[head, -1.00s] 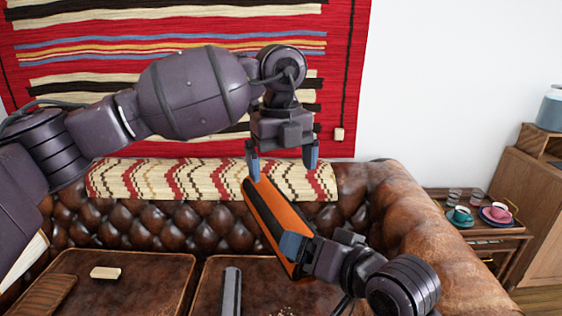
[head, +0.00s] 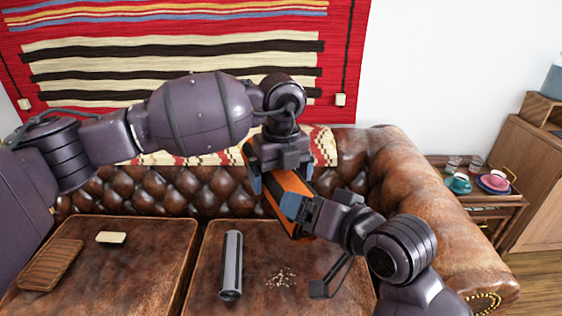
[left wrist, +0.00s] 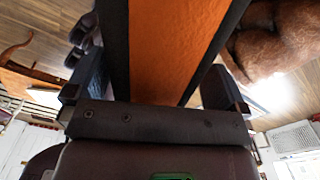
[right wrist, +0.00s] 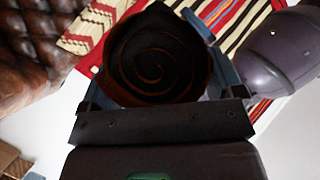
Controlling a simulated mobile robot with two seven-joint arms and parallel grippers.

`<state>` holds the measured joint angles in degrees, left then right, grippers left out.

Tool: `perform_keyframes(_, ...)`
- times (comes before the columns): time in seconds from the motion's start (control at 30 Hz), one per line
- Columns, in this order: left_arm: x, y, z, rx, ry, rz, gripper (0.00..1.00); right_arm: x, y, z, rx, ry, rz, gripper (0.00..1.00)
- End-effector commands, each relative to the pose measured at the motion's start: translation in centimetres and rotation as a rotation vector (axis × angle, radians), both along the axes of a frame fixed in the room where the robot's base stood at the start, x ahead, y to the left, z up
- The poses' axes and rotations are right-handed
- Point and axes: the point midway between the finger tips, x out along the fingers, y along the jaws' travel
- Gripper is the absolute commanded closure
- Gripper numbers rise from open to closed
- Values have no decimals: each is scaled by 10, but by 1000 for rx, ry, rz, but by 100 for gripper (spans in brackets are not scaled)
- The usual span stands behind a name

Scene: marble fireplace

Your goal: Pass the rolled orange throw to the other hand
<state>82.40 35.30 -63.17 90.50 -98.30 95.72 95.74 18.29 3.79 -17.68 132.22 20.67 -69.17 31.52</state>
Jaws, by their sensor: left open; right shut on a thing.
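The rolled orange throw (head: 292,184) has dark bands along it and is held in the air above the sofa seat. My right gripper (head: 292,206) is shut on its near part; the roll's dark spiral end (right wrist: 155,65) fills the right wrist view between the fingers. My left gripper (head: 282,178) is open and points down over the throw, with a finger at either side. In the left wrist view the throw (left wrist: 178,45) lies between the open fingers. Whether the left fingers touch it cannot be told. Part of the throw is hidden behind the left gripper.
The brown leather sofa (head: 130,262) has a wooden slatted piece (head: 50,265), a small cream block (head: 111,238), a grey cylinder (head: 231,265) and crumbs (head: 281,278) on its seat. A patterned blanket (head: 322,146) lies over the backrest. A side table (head: 470,197) with cups stands right.

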Motion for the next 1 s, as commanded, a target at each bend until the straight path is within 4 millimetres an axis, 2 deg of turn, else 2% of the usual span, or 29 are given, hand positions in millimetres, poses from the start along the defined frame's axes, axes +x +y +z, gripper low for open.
perform_keyframes(0.37,0,0,-5,0,-1,-1,0,0,1,2,3,-4,2,43)
perform_keyframes(0.47,0,0,-5,-1,0,-1,12,-1,1,2,4,-5,3,43)
perform_keyframes(0.67,0,-1,-5,-3,-1,-2,43,-1,2,2,5,-4,6,43)
perform_keyframes(0.7,0,-2,-4,-4,-2,-2,44,-1,3,2,5,-4,8,8)
perform_keyframes(0.73,0,-2,-4,-5,-2,-2,44,-1,3,2,5,-4,8,4)
perform_keyframes(0.77,0,-2,-4,-5,-2,-2,44,-1,2,2,5,-4,8,0)
perform_keyframes(1.0,0,-1,-4,-4,-2,-1,44,-1,2,3,4,-4,5,0)
